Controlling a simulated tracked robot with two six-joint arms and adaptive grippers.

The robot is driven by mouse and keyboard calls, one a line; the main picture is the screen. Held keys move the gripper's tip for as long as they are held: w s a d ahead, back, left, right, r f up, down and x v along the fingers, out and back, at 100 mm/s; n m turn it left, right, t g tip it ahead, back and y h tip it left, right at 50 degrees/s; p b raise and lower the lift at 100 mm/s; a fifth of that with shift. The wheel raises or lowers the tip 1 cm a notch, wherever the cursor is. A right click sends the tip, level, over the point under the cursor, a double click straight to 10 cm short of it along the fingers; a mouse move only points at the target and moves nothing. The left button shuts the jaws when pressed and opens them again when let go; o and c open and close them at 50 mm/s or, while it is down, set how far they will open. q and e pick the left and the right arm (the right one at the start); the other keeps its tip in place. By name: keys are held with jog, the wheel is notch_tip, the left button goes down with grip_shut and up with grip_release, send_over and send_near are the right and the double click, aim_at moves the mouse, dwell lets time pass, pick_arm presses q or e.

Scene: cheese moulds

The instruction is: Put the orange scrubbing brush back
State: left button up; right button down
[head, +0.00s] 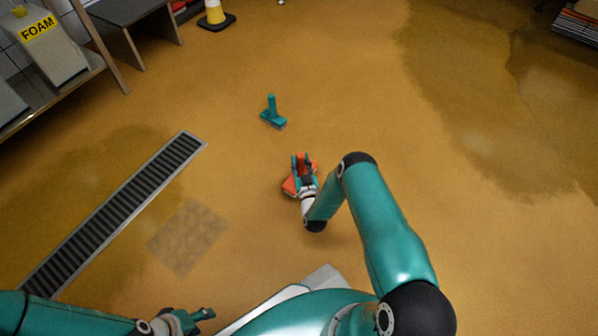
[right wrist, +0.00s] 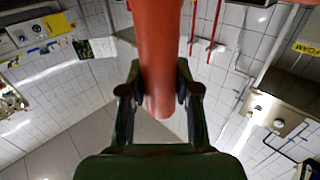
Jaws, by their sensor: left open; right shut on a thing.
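The orange scrubbing brush (head: 289,186) is in my right gripper (head: 302,160) in the middle of the head view. In the right wrist view its round orange handle (right wrist: 158,60) runs between the two fingers, and the right gripper (right wrist: 156,92) is shut on it. The brush head is partly hidden by the gripper in the head view. I cannot tell how high the brush is above the floor. My left gripper (head: 204,316) is open and empty at the lower left of the head view.
A teal brush (head: 272,118) stands on the wet floor beyond my right gripper. A drain grate (head: 115,212) lies to the left.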

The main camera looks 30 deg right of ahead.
notch_tip(320, 180, down, 4)
jog(key=shift+f+b, duration=0.1)
jog(key=shift+b, duration=1)
pick_arm(q)
notch_tip(320, 180, down, 2)
jog(key=shift+f, duration=0.1)
pick_arm(e)
jog(key=c, duration=0.8)
grip_release()
jog(key=shift+c, duration=0.2)
